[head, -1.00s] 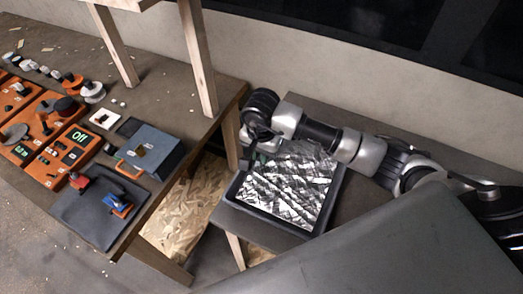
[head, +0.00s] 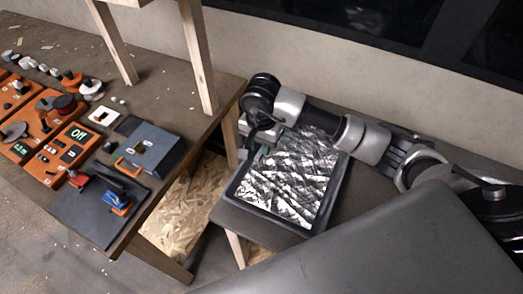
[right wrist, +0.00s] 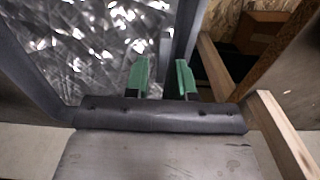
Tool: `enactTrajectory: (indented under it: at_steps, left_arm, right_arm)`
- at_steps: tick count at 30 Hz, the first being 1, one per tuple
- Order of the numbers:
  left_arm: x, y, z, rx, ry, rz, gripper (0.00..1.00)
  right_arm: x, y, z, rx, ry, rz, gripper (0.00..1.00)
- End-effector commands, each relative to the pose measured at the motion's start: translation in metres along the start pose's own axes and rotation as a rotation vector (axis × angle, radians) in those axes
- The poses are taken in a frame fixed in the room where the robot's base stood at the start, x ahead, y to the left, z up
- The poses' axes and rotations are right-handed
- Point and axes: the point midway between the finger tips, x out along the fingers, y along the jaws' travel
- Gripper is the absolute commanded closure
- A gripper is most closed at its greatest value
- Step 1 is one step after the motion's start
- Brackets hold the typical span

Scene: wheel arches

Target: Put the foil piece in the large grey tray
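The large dark grey tray (head: 311,229) stands on a low table at the middle right. Crumpled silver foil (head: 285,183) covers its inside; I cannot tell single pieces apart. The foil also shows in the right wrist view (right wrist: 80,45). My right gripper (head: 254,158) is at the tray's left back corner. In the right wrist view, its green fingertips (right wrist: 163,78) are apart, close to the tray's side wall. Nothing clearly shows held between them. I cannot tell whether they touch the wall. My left gripper is not in view.
A wooden workbench (head: 150,90) on the left holds orange devices (head: 60,115), a blue-grey box (head: 152,150) and a dark mat (head: 85,215) with small clamps. A gap with chipboard (head: 185,205) separates the bench from the low table. A wall rises behind.

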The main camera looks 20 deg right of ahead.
Motion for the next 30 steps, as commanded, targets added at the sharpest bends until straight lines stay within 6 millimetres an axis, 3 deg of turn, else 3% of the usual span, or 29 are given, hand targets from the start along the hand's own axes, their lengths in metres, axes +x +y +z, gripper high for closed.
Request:
enactTrajectory:
  at_steps: [6, 12, 18, 30]
  left_arm:
    - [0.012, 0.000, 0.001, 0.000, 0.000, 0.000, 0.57]
    - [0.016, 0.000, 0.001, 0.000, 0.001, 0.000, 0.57]
    - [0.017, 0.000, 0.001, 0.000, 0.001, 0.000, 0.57]
    - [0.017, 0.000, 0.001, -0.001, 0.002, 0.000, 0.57]
  right_arm:
    - [-0.048, -0.001, -0.001, 0.000, 0.005, -0.004, 0.76]
    - [-0.078, -0.001, -0.001, 0.000, 0.002, -0.002, 0.76]
    - [-0.088, 0.000, 0.000, 0.001, 0.000, -0.001, 0.76]
    - [-0.088, 0.000, 0.000, 0.001, 0.000, 0.000, 0.76]
